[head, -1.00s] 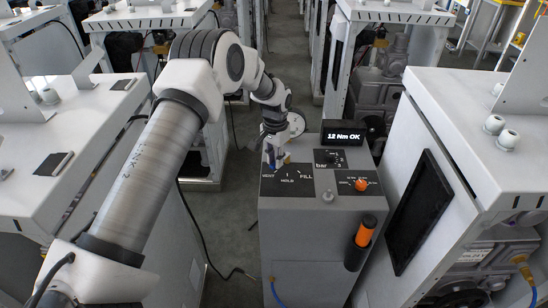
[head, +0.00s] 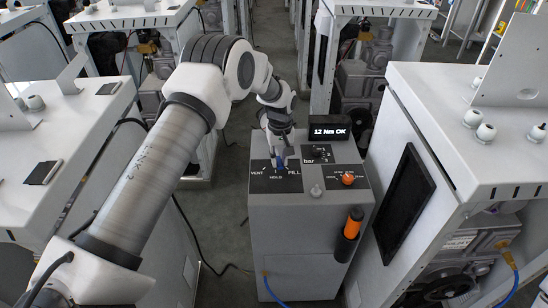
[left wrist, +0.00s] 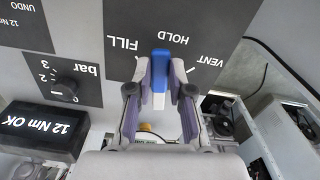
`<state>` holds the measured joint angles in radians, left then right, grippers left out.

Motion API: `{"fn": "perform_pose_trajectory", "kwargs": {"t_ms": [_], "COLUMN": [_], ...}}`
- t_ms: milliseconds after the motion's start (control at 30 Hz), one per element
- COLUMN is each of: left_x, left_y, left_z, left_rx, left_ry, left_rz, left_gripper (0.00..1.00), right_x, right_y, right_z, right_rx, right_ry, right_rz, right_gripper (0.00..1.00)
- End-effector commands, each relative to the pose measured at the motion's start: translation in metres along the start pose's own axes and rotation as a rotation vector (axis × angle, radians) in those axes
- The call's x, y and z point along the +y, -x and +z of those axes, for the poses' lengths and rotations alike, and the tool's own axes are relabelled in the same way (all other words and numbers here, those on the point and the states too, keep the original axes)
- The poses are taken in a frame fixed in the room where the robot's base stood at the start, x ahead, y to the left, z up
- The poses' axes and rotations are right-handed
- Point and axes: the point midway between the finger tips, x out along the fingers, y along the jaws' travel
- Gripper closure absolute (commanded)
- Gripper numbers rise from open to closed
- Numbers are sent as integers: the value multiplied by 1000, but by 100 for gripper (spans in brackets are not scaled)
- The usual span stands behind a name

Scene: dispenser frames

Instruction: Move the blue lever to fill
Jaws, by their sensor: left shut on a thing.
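The blue lever (left wrist: 160,62) stands on a black dial plate marked VENT, HOLD and FILL. In the left wrist view its blue end lies close to HOLD, on the FILL side of that word. My left gripper (left wrist: 160,85) is shut on the lever, one finger on each side. In the head view my left gripper (head: 279,161) reaches down onto the dial plate (head: 262,184) from behind, and the blue lever (head: 280,169) shows only in part below the fingers. My right gripper is not in view.
The grey console also carries a display (head: 329,128) reading "12 Nm OK", a bar knob (head: 318,153) and an orange knob (head: 348,179). An orange-and-black handheld tool (head: 350,229) sits on its front. White machine frames stand close on both sides.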

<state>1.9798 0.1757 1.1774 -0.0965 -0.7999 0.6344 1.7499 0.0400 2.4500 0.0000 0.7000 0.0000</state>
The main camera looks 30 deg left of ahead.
Motion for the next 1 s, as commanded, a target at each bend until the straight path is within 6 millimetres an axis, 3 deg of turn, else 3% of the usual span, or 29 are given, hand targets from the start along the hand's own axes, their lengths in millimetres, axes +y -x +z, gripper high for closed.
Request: {"fn": "perform_pose_trajectory", "kwargs": {"t_ms": [500,1000], "left_x": [24,29], "left_y": [-2,-1], "left_z": [-7,-11], "left_rx": [6,5], "left_ry": [415,537], "left_rz": [3,2], "left_gripper": [100,100], "right_x": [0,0], "right_y": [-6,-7], "right_z": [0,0], "right_rx": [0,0], "right_ry": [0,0], "right_rz": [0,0], "right_gripper": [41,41]}}
